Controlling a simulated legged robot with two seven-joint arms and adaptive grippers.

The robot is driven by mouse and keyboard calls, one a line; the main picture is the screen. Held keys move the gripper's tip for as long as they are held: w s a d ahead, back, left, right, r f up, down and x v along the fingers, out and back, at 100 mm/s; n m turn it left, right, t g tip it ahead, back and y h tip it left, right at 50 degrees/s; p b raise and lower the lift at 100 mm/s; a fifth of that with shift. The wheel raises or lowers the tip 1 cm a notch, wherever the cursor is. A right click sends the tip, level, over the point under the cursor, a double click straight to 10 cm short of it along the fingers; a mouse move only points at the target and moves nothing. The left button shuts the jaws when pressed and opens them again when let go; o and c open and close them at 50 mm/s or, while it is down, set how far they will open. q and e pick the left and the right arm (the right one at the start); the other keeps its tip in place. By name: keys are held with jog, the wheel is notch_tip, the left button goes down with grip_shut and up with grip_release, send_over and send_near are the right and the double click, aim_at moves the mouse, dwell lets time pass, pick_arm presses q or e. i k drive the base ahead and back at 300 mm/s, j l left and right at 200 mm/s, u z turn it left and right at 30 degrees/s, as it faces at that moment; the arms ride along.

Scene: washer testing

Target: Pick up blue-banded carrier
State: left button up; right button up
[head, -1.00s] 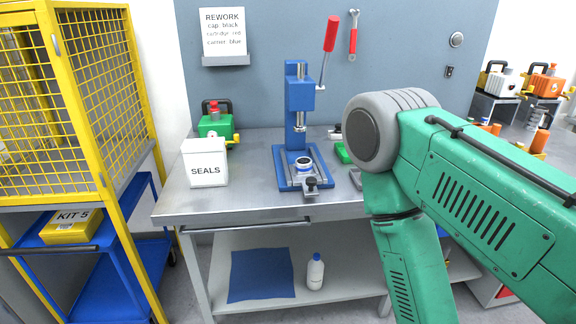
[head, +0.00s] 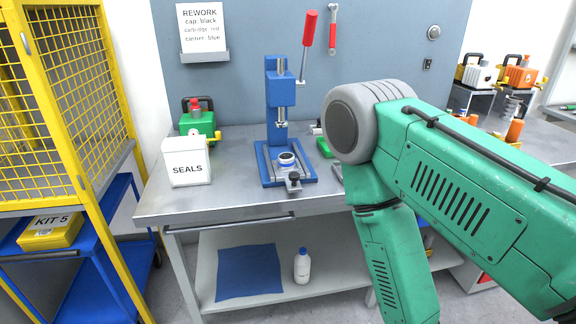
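A small round part with a blue band, which looks like the blue-banded carrier (head: 287,159), sits on the base of the blue arbor press (head: 279,95), under its ram. A small dark clamp or knob (head: 293,180) is at the front of the press base. My green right arm crosses the right half of the head view, bending down at a grey elbow joint, and hides part of the bench. Its gripper is below the picture edge. My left arm and gripper do not show.
A white SEALS box (head: 187,163) and a green pump unit (head: 197,124) stand left of the press on the metal bench (head: 228,204). A yellow mesh cage (head: 70,90) is at far left.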

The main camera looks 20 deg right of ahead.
aim_at(290, 163)
jog(key=i+z, duration=0.1)
jog(key=i, duration=0.8)
